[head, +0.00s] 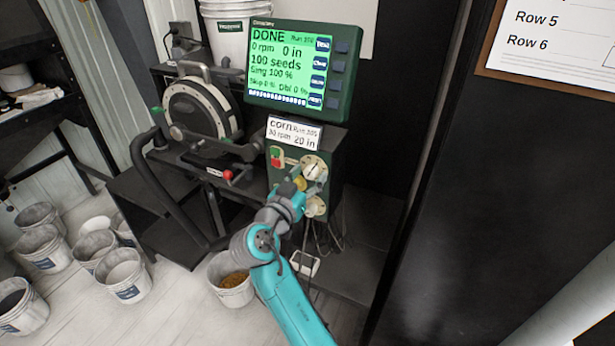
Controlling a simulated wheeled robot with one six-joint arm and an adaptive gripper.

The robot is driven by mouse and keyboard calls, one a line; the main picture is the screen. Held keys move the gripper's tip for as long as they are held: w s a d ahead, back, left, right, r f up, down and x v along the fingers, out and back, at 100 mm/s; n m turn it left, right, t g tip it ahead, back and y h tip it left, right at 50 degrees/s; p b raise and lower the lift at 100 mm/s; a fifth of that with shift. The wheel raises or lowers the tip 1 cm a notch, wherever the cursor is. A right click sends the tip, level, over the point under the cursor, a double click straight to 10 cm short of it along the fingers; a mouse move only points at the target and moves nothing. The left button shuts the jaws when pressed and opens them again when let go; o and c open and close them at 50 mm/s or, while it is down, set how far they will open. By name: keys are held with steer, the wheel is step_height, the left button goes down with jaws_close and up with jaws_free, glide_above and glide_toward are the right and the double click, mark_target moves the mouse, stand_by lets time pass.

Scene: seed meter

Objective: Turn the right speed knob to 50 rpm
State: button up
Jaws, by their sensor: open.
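The control box (335,165) stands under the screen, with a pale round upper knob (314,165) and a pale round lower knob (316,207) on its front. Which is the right speed knob I cannot tell. My gripper (311,180) is open in front of the box, close to the upper knob and overlapping its lower part. Whether it touches the knob is unclear. The knob markings are too small to read. The green screen (285,65) reads DONE, 0 rpm, 0 in, 100 seeds. A white card (294,132) below it reads corn, what looks like 30 rpm, and 20 in.
A red and green switch (276,157) and a yellow button (300,183) sit left of the knobs. A round seed meter (200,110) stands left of the box. A bucket of seed (234,281) stands on the floor. Cables hang below the box. A dark panel (500,200) fills the right.

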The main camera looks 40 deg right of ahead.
jaws_close()
steer(key=shift+m, duration=0.3)
steer(key=m, duration=0.4)
steer(key=shift+w+m, duration=0.1)
steer(key=shift+m, duration=2.5)
jaws_free()
